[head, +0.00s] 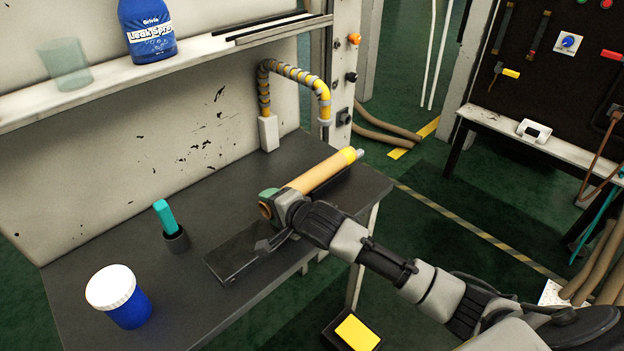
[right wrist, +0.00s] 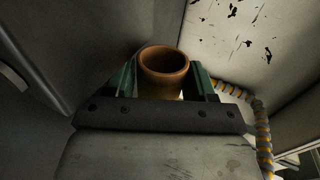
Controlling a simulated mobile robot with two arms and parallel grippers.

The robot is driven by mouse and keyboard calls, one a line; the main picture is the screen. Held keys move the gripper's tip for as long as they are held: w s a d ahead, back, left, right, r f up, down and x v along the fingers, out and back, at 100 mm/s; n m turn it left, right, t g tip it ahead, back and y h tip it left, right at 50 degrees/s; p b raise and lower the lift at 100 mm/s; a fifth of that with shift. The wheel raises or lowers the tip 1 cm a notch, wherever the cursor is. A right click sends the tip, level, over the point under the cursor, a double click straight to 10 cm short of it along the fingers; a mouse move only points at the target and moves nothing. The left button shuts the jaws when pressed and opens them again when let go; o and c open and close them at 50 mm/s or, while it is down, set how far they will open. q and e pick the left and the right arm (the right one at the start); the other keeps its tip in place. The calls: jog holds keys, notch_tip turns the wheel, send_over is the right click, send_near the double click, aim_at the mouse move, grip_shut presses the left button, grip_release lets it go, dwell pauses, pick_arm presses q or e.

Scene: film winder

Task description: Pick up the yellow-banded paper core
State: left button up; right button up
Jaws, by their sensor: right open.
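The paper core (head: 322,173) is a tan tube with a yellow band near its far right end. It lies over the dark table near the right edge, and a pale tip sticks out past the band. My right gripper (head: 274,202) is at the near left end of the core, with its jaws open. In the right wrist view the core's hollow end (right wrist: 164,64) shows between the two green finger pads, which stand on either side of it. I cannot tell whether the pads touch it. My left gripper is not in view.
On the dark table (head: 120,260) are a blue jar with a white lid (head: 128,308), a small dark cup with a teal item (head: 172,230) and a flat black tray (head: 238,262). A yellow-striped hose (head: 290,73) rises behind. A shelf (head: 100,88) runs above the back.

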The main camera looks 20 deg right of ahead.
jog(key=c, duration=0.6)
jog(key=shift+r, duration=0.15)
